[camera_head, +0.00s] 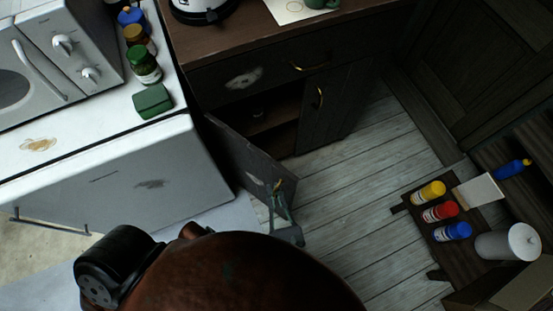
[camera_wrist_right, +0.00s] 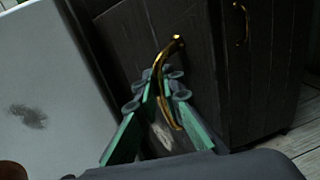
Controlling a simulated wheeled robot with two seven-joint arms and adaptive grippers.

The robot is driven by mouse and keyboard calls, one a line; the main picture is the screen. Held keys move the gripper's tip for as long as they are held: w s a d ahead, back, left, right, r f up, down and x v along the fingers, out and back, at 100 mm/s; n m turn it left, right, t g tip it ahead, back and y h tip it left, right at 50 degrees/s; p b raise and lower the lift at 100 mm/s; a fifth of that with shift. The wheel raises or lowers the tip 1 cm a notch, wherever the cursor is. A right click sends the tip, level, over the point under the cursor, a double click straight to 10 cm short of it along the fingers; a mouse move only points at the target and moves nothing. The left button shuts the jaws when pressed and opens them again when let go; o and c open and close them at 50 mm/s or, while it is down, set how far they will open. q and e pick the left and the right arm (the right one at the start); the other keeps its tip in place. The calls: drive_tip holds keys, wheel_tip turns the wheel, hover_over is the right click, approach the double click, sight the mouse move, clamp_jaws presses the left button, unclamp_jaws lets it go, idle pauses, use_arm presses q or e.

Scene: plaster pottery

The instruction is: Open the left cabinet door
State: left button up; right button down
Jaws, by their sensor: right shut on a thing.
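The left cabinet door (camera_head: 245,160) is dark wood and stands swung out from the cabinet, so the dark shelf space (camera_head: 272,122) behind it shows. My right gripper (camera_head: 279,190) is at the door's free end, low in the head view. In the right wrist view its green fingers (camera_wrist_right: 163,88) are shut on the curved gold handle (camera_wrist_right: 158,66) of that door (camera_wrist_right: 130,35). My left gripper is not in view.
The right cabinet door (camera_head: 327,105) is shut and has its own gold handle (camera_head: 320,97). A white appliance (camera_head: 130,175) stands close left of the open door. A low table (camera_head: 420,205) with paint bottles is at the right. Plank floor (camera_head: 335,190) between is clear.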

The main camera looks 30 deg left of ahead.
drive_tip(key=shift+d, duration=0.15)
drive_tip(key=c, duration=2.1)
unclamp_jaws()
drive_tip(key=v, duration=1.2)
drive_tip(key=shift+c, duration=0.4)
